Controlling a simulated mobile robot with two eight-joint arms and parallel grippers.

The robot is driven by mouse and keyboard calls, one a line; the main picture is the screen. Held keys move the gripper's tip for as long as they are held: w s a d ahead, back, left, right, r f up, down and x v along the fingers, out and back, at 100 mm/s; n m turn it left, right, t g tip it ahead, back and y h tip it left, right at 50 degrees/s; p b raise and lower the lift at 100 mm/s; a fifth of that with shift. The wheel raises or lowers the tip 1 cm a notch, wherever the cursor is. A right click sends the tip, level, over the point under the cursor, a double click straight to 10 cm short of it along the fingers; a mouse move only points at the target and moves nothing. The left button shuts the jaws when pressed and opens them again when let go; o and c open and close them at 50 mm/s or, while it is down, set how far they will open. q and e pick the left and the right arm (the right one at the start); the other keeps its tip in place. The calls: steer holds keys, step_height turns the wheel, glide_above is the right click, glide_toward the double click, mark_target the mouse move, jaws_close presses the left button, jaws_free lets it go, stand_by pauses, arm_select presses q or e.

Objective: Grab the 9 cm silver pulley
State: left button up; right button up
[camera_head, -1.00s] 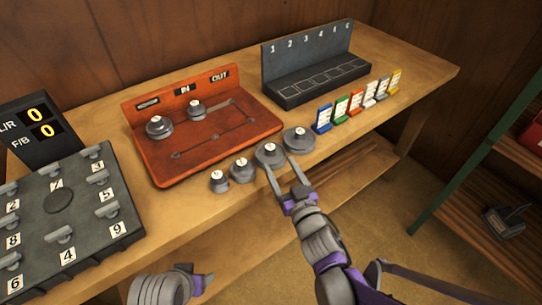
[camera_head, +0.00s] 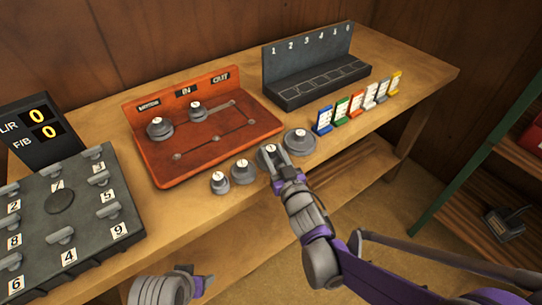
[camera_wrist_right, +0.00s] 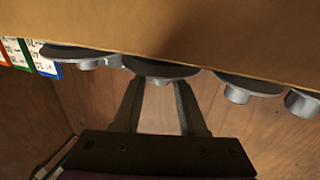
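Several silver pulleys stand in a row at the table's front edge, larger toward the right: the smallest pulley (camera_head: 219,184), a second pulley (camera_head: 243,172), a third pulley (camera_head: 266,156) and the largest pulley (camera_head: 300,142). Their size labels are too small to read. My right gripper (camera_head: 272,163) is at the third pulley. In the right wrist view its open fingers (camera_wrist_right: 160,88) stand apart, one to each side of that pulley's hub (camera_wrist_right: 160,80); contact is unclear. My left gripper (camera_head: 200,284) shows partly at the bottom; its fingers are unclear.
A red board (camera_head: 165,174) behind the row holds two more silver pulleys. A black numbered rack (camera_head: 318,90) and colored cards (camera_head: 340,110) stand right of it. A dark numbered panel (camera_head: 85,225) lies left. A green-framed shelf (camera_head: 460,170) stands at right.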

jaws_close()
steer(key=shift+r, duration=0.15)
